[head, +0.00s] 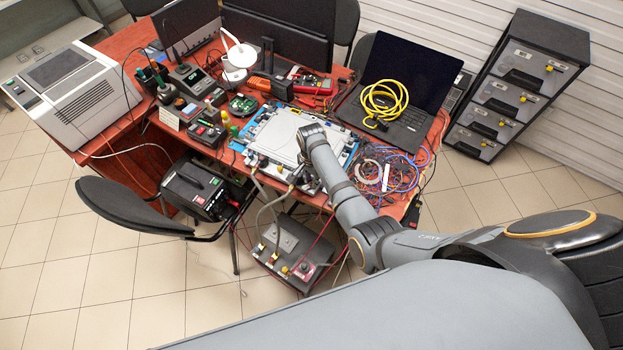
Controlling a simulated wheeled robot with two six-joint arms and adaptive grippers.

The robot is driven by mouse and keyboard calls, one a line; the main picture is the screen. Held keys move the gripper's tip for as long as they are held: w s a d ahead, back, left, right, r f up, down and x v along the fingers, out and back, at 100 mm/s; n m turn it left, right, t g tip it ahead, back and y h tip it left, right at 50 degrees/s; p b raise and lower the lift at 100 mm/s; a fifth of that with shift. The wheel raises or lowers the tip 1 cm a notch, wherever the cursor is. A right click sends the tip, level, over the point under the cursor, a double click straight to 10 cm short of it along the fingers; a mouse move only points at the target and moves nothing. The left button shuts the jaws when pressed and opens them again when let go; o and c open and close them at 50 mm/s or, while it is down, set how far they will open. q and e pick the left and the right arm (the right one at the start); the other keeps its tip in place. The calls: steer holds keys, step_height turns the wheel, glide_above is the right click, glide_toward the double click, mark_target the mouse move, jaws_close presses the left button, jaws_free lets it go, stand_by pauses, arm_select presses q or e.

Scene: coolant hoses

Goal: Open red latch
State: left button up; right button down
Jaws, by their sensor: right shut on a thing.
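A pale grey-white flat unit (277,136) with metal fittings around its edge lies on a blue mat on the red table. My right gripper (311,131) reaches in over the right part of this unit, with its arm coming from the lower right. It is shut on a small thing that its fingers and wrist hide. I cannot make out a red latch; it is too small or hidden. Hoses (262,212) run from the unit's front edge down to a dark box (292,250) on the floor. My left gripper is out of view.
A laptop (402,90) with a coiled yellow cable (384,101) sits behind and right of the unit. Tangled coloured wires (392,168) lie to its right. Meters and tools crowd the table's left and back. A black chair (122,207) stands at the front left.

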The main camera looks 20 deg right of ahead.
steer(key=shift+r, duration=0.1)
steer(key=shift+r+n+p, duration=0.1)
steer(key=shift+n+p, duration=0.95)
steer(key=shift+n, duration=0.15)
steer(key=shift+n+p, duration=0.8)
steer(key=shift+n, duration=0.8)
steer(key=c, duration=1.5)
jaws_free()
